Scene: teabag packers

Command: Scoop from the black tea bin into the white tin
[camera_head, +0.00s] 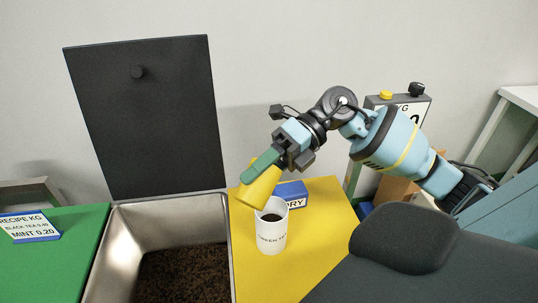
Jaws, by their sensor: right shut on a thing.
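My right gripper (287,147) is shut on the green handle of a scoop (260,188) with a yellow bowl. The scoop is tilted down, its bowl at the rim of the white tin (271,236); I cannot tell whether they touch. The tin stands upright on the yellow surface, with dark lettering on its side and dark contents inside. The metal bin (118,248) at the lower middle holds dark brown loose tea. Its black lid (145,115) stands open against the wall. The scoop's inside is hidden. My left gripper is out of view.
A recipe card (29,227) naming black tea and mint stands on the green surface (72,255) at left. A blue sign (293,190) stands behind the tin on the yellow surface (325,215). A grey scale display (405,105) with yellow and black knobs is behind my right arm.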

